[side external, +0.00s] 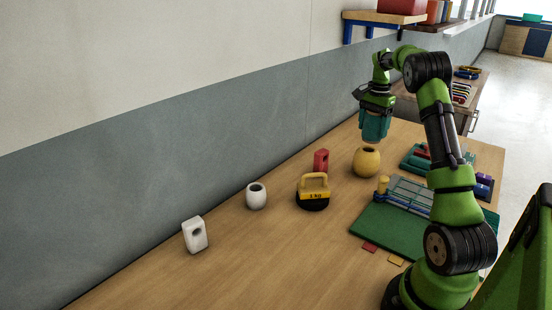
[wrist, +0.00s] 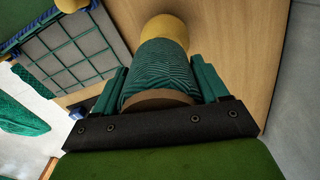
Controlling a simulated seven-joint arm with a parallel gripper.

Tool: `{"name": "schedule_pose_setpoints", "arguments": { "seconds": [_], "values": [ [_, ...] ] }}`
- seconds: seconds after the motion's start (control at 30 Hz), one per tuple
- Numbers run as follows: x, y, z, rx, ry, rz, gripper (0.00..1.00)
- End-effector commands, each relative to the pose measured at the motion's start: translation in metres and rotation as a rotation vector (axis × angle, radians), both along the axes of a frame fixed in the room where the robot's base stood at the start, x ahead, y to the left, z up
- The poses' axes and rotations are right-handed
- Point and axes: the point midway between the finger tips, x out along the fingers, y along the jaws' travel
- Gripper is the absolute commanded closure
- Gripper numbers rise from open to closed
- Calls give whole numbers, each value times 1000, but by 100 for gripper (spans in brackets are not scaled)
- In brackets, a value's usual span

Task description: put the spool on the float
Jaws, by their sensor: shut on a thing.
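My gripper (side external: 375,108) is shut on the spool (side external: 374,125), a cylinder wound with teal twine with a brown end. In the wrist view the two teal fingers of my gripper (wrist: 160,82) sit on either side of the spool (wrist: 160,70). The float (side external: 367,163) is a round yellow body with a dark hole in its top, standing on the table. The spool hangs roughly upright just above it in the side view; I cannot tell whether they touch. In the wrist view the float (wrist: 166,26) shows beyond the spool, which partly hides it.
A red block (side external: 321,161), a black weight with a yellow handle (side external: 313,192), a white round float (side external: 256,196) and a white block (side external: 194,235) stand along the wall side. A green mat (side external: 375,229) with netting lies right of the float. The near left table is clear.

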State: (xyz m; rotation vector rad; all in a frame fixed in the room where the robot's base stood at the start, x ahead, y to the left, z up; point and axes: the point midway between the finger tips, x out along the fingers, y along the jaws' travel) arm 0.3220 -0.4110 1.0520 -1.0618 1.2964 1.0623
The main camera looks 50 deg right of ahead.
Motion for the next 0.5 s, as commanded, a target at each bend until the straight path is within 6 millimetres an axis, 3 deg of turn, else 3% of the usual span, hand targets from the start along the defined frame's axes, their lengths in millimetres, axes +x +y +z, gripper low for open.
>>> {"name": "schedule_pose_setpoints", "arguments": {
  "seconds": [0.17, 0.33, 0.5],
  "values": [
    [5, -7, -1, -1, -2, 0, 64],
    [5, -8, -25, 1, 2, 0, 64],
    [6, -8, -36, 0, -1, -1, 64]
  ]
}}
